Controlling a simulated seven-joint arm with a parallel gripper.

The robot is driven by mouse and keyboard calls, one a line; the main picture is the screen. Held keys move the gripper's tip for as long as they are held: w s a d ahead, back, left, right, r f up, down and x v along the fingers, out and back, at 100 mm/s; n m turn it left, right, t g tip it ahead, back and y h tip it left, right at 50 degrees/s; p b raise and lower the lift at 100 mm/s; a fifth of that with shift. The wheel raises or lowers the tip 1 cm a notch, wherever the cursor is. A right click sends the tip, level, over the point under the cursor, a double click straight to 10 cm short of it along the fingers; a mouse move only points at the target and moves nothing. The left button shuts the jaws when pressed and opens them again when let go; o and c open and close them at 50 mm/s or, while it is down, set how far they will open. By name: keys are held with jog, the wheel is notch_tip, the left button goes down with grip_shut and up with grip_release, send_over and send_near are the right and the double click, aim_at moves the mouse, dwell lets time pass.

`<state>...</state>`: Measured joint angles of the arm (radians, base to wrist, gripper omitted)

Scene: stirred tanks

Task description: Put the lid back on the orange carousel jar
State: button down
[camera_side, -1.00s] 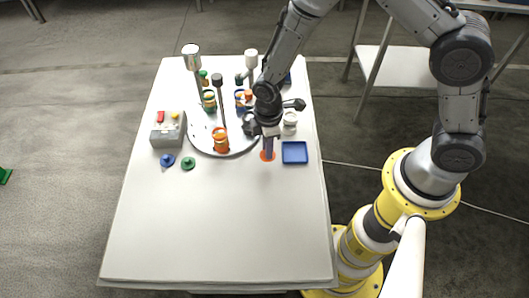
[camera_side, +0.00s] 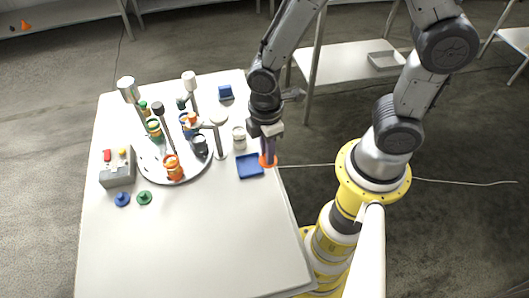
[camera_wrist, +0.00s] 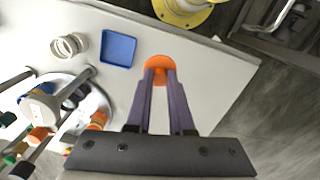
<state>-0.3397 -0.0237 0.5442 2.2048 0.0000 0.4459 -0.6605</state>
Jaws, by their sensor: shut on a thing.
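My gripper (camera_side: 268,150) is shut on an orange lid (camera_side: 266,162), just right of the blue tray. In the wrist view the lid (camera_wrist: 157,64) sits as a flat round disc between the two fingertips (camera_wrist: 160,76). Its height above the table is hard to tell. The orange jar (camera_side: 174,170) stands on the front part of the round white carousel (camera_side: 196,171), well left of my gripper. In the wrist view the orange jar (camera_wrist: 97,121) shows partly at lower left; whether its mouth is open is too small to tell.
The blue tray (camera_side: 250,166) looks empty. A white jar (camera_side: 239,134) stands behind it. Stirrer posts, including one with a white cap (camera_side: 219,117), rise around the carousel. A grey button box (camera_side: 117,175), blue lid (camera_side: 122,199) and green lid (camera_side: 144,198) lie left. The table front is clear.

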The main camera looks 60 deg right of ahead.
jog(key=w+a+r+m, duration=0.1)
jog(key=w+a+r, duration=0.15)
jog(key=w, duration=0.65)
jog(key=w+a+r+m, duration=0.15)
jog(key=w+a, duration=0.25)
jog(key=w, duration=0.5)
jog(key=shift+n, duration=0.25)
jog(key=shift+w+a+f, duration=0.55)
jog(key=shift+w+f, duration=0.15)
jog(key=shift+w, duration=0.5)
jog(key=shift+w+a+f, duration=0.5)
jog(key=shift+w+f, duration=0.2)
jog(key=shift+w, duration=0.5)
jog(key=shift+w+a+f, duration=0.55)
jog(key=shift+w+f, duration=0.15)
jog(key=shift+w, duration=0.5)
jog(key=shift+f, duration=2.5)
jog(key=shift+f, duration=0.15)
jog(key=shift+c, duration=1.2)
grip_release()
notch_tip(320, 180, up, 7)
